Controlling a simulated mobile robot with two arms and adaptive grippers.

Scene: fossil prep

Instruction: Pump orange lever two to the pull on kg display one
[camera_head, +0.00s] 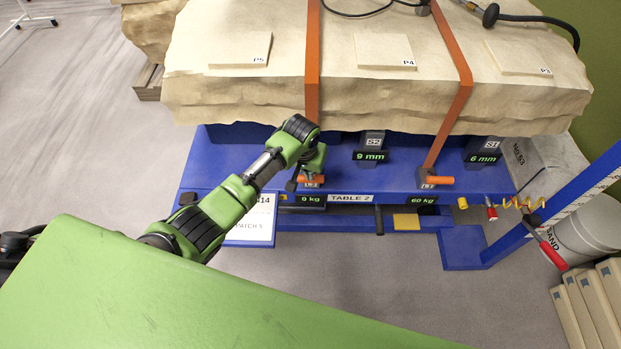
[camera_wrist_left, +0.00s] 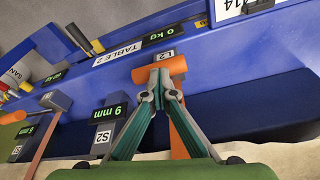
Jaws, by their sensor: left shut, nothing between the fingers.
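Orange lever two (camera_head: 311,180) is at the front edge of the blue table, at the lower end of the left orange strap. In the left wrist view its orange handle (camera_wrist_left: 172,67) lies across, just beyond my fingertips, beside an L2 label. My left gripper (camera_wrist_left: 158,88) is shut and empty, with its tips close to the handle; I cannot tell whether they touch. The display by lever two (camera_head: 311,198) reads 0 kg. The kg display (camera_head: 422,201) by the right orange lever (camera_head: 436,180) reads 60 kg. My right gripper is not in view.
A large plaster-like block (camera_head: 400,95) rests above the blue table (camera_head: 340,170), held by two orange straps. Displays read 9 mm (camera_head: 371,156) and 6 mm (camera_head: 484,158). A blue post with a red-handled tool (camera_head: 553,255) stands at the right, near a sand bucket (camera_head: 585,235).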

